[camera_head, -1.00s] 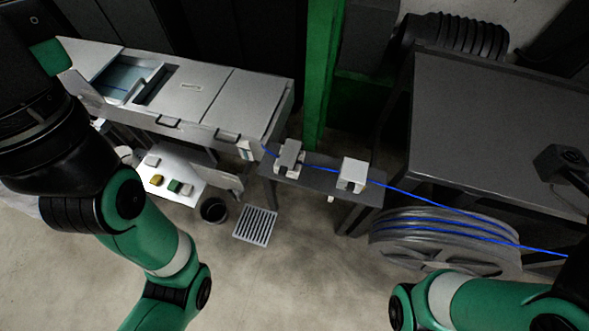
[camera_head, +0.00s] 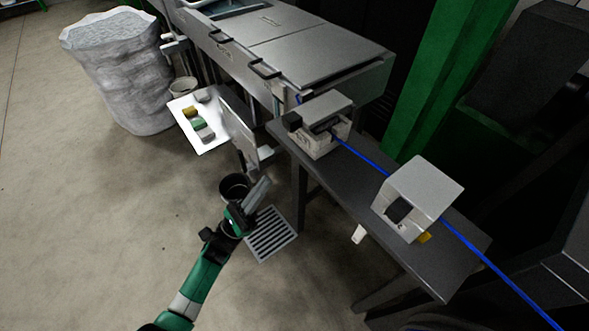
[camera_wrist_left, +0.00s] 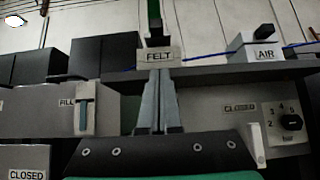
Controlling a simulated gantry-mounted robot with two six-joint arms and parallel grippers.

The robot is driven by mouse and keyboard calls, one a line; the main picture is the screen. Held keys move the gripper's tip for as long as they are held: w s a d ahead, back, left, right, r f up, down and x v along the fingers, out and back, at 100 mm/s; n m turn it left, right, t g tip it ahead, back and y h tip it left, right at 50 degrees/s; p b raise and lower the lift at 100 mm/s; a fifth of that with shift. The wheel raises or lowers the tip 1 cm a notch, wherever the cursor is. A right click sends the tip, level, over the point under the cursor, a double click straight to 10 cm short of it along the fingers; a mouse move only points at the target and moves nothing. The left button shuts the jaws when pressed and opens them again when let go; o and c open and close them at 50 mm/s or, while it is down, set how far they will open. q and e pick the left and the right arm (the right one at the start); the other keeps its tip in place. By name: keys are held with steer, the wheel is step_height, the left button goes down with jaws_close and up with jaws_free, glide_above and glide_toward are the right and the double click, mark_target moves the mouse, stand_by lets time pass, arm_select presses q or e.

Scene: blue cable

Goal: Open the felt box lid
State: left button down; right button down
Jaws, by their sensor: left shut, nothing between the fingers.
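Two small boxes stand on the dark shelf (camera_head: 350,190). The left one, a pale box (camera_head: 318,144) with a flat grey lid (camera_head: 325,107) and a black knob on its side, appears to be the felt box. Its lid lies across its top. In the left wrist view a FELT label (camera_wrist_left: 158,55) shows just above my finger tips, with the box itself mostly hidden. My left gripper (camera_head: 261,189) is shut and empty, in front of and below the shelf, apart from the box. It also shows in the left wrist view (camera_wrist_left: 158,75). My right gripper is not in view.
A second white box (camera_head: 425,190) stands further right on the shelf; a blue cable (camera_head: 360,152) runs through both. A black bucket (camera_head: 234,186) and floor grate (camera_head: 271,236) lie near my gripper. A grey trough machine (camera_head: 290,45) is behind. Open floor is at left.

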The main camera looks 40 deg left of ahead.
arm_select(q)
steer(key=x, duration=0.3)
steer(key=p+x, duration=0.1)
steer(key=x, duration=0.6)
steer(key=shift+w+a+f, duration=0.1)
steer(key=shift+a, duration=0.2)
step_height(320, 180, up, 3)
steer(key=shift+f+p, duration=0.1)
steer(key=shift+p, duration=0.7)
steer(key=shift+r, duration=0.4)
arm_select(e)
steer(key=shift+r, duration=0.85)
